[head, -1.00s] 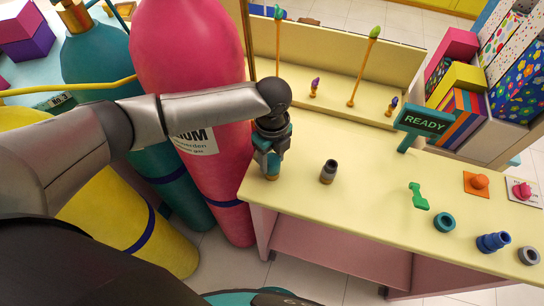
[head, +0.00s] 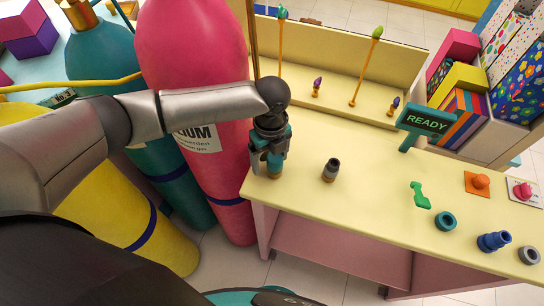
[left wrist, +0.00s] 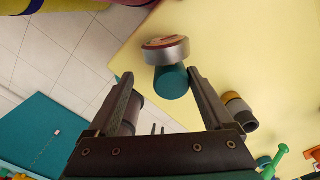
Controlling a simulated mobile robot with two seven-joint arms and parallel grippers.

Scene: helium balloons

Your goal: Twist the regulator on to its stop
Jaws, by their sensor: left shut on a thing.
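My left gripper (head: 270,168) points down over the near left corner of the yellow counter (head: 300,145). It is shut on a teal round part, which I take to be the regulator (left wrist: 171,82). In the left wrist view this part lies between the fingertips, with a silver collar and a reddish-brown face at its far end. In the head view the fingers hide most of it, and only a small tan end shows below them. I cannot tell whether it is seated. My right gripper is not in view.
A grey fitting with a tan base (head: 331,170) stands close to the right of my left gripper. The pink cylinder (head: 195,60) stands just left of the counter. A READY sign (head: 425,121), a green bracket (head: 420,195) and several rings and knobs are farther right.

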